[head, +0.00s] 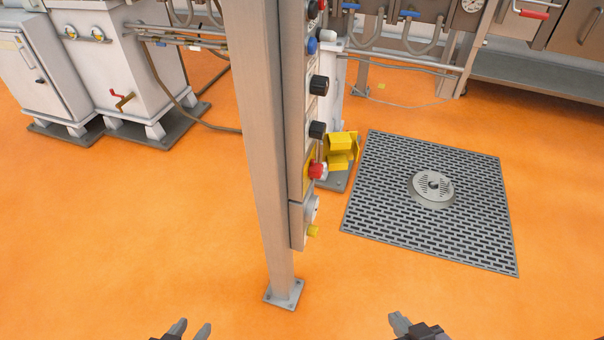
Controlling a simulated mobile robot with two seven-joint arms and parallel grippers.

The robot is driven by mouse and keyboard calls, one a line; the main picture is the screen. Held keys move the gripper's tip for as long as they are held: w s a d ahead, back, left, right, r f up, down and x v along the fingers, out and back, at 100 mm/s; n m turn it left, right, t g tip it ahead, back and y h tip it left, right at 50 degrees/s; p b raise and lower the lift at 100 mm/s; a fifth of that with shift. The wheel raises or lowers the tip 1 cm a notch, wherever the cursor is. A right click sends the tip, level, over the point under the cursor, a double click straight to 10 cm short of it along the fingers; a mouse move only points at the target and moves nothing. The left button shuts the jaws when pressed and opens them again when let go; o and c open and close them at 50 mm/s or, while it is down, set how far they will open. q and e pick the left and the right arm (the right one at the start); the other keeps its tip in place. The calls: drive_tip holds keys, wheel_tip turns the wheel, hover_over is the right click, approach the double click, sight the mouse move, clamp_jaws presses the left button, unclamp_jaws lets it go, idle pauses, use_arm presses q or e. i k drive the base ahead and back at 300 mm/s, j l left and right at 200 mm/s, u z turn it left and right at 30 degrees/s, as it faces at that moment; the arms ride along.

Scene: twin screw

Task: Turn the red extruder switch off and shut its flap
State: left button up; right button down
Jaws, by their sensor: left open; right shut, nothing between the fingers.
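The red switch (317,170) sits low on the narrow control panel (297,120), which I see nearly edge-on on a grey post. A yellow flap (341,147) stands out to the right of the panel beside the red switch, and looks open. The switch's exact setting cannot be told from this angle. My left gripper (190,329) is at the bottom edge, left of the post, open and empty. My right gripper (400,322) is at the bottom edge, right of the post, shut and empty. Both are well apart from the panel.
The grey post (262,150) stands on a bolted foot (284,294). Black knobs (318,85) and a blue button (311,45) are higher on the panel. A floor grate (430,240) with a round drain lies to the right. White cabinets (100,70) stand back left. The orange floor in front is clear.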

sight(315, 169)
drive_tip(key=u, duration=1.3)
drive_tip(key=l+u, duration=0.55)
drive_tip(key=k+l, duration=0.1)
drive_tip(key=l, duration=0.45)
drive_tip(key=k+l, duration=0.1)
drive_tip(key=l, duration=0.4)
drive_tip(key=k+l, duration=0.1)
drive_tip(key=l, duration=0.45)
drive_tip(key=k+l, duration=0.1)
drive_tip(key=l, duration=0.45)
drive_tip(key=k+l, duration=0.1)
drive_tip(key=l, duration=0.4)
drive_tip(key=k+l, duration=0.1)
drive_tip(key=l, duration=0.45)
drive_tip(key=k+l, duration=0.1)
drive_tip(key=l, duration=0.4)
drive_tip(key=k+l, duration=0.1)
drive_tip(key=l, duration=0.45)
